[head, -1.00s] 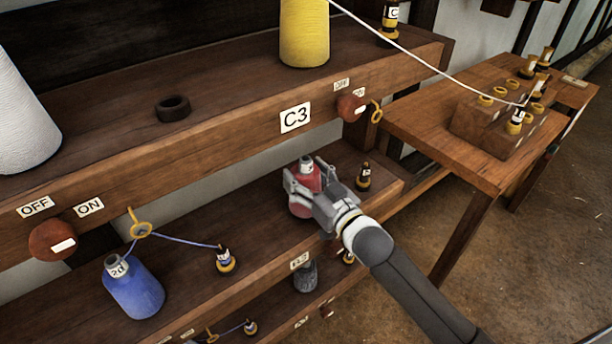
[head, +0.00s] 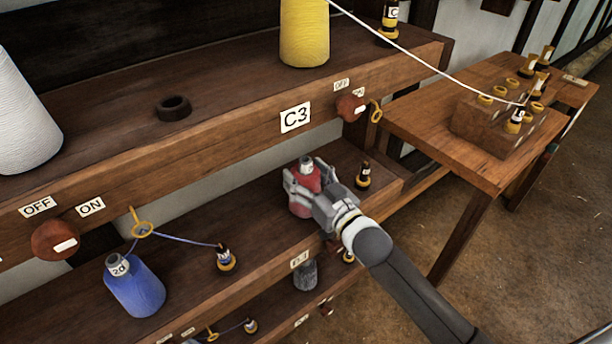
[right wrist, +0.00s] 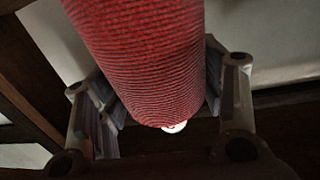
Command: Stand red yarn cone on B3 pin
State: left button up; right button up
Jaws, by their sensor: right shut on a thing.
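The red yarn cone (head: 303,202) has a pale tip and stands about upright at the right end of the middle shelf (head: 262,215). My right gripper (head: 309,186) is shut around it. In the right wrist view, the cone's ribbed red side (right wrist: 145,60) fills the space between the two fingers (right wrist: 165,115). I cannot tell whether the cone's base touches the shelf. No pin shows under the cone. A small label (head: 301,258) on the beam below it is too blurred to read surely. My left gripper is not in view.
A blue cone (head: 135,290) and a small dark bobbin (head: 225,259) stand left on the middle shelf. Another bobbin (head: 363,176) stands close right of my gripper. The upper beam with the C3 label (head: 295,117) is behind. A yellow cone (head: 304,35) is above.

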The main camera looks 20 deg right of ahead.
jog(key=shift+f, duration=0.3)
jog(key=o, duration=0.9)
jog(key=shift+c, duration=0.2)
jog(key=shift+s, duration=0.1)
jog(key=shift+p+v, duration=0.9)
jog(key=shift+v, duration=1.65)
jog(key=p, duration=0.2)
send_near(315, 188)
jog(key=shift+x, duration=1.2)
